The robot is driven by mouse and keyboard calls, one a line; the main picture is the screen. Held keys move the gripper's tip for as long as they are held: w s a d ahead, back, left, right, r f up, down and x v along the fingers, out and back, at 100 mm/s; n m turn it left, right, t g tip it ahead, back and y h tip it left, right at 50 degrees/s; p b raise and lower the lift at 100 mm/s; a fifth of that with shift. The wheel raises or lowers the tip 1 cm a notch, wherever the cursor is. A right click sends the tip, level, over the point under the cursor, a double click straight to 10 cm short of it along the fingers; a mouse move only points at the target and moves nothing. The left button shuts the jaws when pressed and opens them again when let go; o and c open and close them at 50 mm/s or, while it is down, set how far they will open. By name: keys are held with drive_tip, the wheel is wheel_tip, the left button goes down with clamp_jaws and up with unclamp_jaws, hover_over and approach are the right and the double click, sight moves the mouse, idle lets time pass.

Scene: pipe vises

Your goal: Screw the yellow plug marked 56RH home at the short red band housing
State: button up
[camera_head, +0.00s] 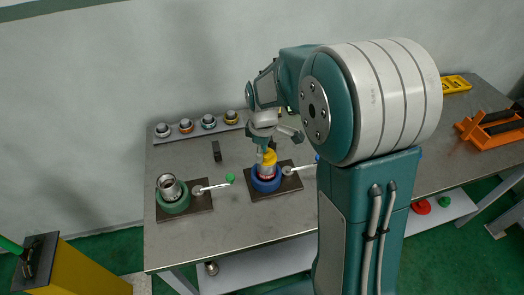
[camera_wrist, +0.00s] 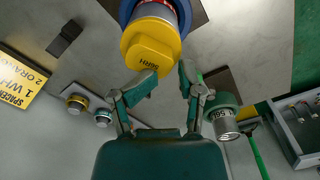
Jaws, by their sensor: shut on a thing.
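The yellow plug (camera_wrist: 152,45), marked 56RH, sits at the mouth of a metal housing with a red band (camera_wrist: 164,3). The housing stands upright in the blue vise (camera_head: 265,184) on a dark base plate. The yellow plug (camera_head: 269,157) also shows in the head view, under my gripper (camera_head: 265,146). In the wrist view my gripper (camera_wrist: 167,74) has its two fingers at the plug's near end and is shut on it. I cannot tell how deep the plug's thread sits in the housing.
A green vise (camera_head: 174,207) holding another metal housing (camera_head: 168,187) stands to the left. A green-knobbed lever (camera_head: 230,178) lies between the vises. A rack of several plugs (camera_head: 208,122) runs along the table's back edge. A small dark block (camera_head: 217,151) stands behind the vises.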

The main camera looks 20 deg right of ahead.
drive_tip(key=shift+s, duration=0.1)
clamp_jaws()
drive_tip(key=m, duration=0.2)
drive_tip(key=w+m, duration=0.1)
drive_tip(key=m, duration=0.1)
drive_tip(key=shift+w+d+m, duration=0.1)
drive_tip(key=shift+w+m, duration=0.05)
drive_tip(key=shift+m, duration=0.9)
drive_tip(key=shift+w+d+m, duration=0.1)
drive_tip(key=shift+m, duration=0.95)
drive_tip(key=o, duration=0.6)
unclamp_jaws()
drive_tip(key=shift+d, duration=0.25)
drive_tip(key=shift+s+a, duration=0.1)
drive_tip(key=shift+a, duration=0.35)
